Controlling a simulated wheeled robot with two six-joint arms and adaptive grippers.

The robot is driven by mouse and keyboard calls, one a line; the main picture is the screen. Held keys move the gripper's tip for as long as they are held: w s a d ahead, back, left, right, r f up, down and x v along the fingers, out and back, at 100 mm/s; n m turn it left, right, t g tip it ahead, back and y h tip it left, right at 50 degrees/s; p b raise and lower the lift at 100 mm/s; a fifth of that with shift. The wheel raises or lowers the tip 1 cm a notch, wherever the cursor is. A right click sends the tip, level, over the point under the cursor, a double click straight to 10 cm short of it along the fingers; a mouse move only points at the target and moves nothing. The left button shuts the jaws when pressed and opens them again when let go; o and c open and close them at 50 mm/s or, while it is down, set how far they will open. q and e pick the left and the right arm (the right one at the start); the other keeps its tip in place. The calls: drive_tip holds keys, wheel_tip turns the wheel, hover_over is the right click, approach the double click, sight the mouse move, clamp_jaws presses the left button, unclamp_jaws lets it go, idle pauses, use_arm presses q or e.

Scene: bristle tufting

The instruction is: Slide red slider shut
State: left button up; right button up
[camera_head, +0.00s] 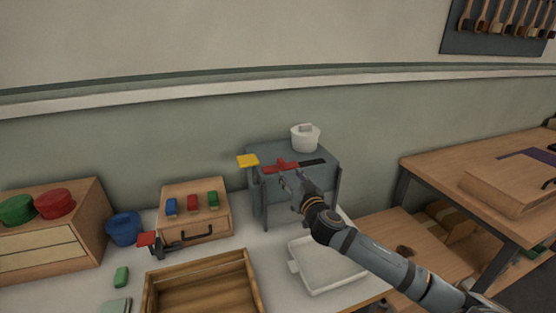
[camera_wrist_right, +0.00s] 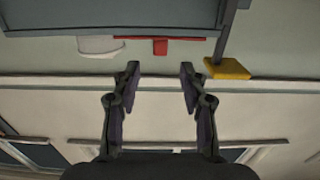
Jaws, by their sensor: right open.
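The red slider (camera_head: 282,164) sits on top of a grey stand (camera_head: 265,150) against the wall. A dark slot (camera_head: 313,161) runs to its right. In the right wrist view the red slider (camera_wrist_right: 160,47) shows a short tab pointing toward my fingers. My right gripper (camera_head: 291,178) is open and empty at the stand's near side, just in front of the slider. In its wrist view the right gripper's (camera_wrist_right: 160,72) two fingers are spread, with the tab lined up between them but seemingly apart from them. My left gripper is not in view.
A yellow plate (camera_head: 247,161) juts from the stand's left side; a white lidded pot (camera_head: 305,139) stands on its back. A wooden box with coloured knobs (camera_head: 197,214), a wooden tray (camera_head: 205,258) and a white tray (camera_head: 326,275) are on the table below.

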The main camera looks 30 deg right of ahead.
sight(282, 163)
drive_tip(key=p+x, duration=0.2)
drive_tip(key=x, duration=0.6)
drive_tip(key=shift+w+d+r, duration=0.1)
drive_tip(key=shift+w+r, duration=0.05)
drive_tip(key=shift+w, duration=0.1)
drive_tip(key=shift+w+d+p, duration=0.1)
drive_tip(key=shift+w+p, duration=0.25)
drive_tip(key=shift+w, duration=0.3)
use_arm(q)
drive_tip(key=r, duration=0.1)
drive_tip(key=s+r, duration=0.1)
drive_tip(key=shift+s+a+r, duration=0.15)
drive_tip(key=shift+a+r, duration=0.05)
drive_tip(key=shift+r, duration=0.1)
use_arm(e)
drive_tip(key=shift+s, duration=0.1)
clamp_jaws()
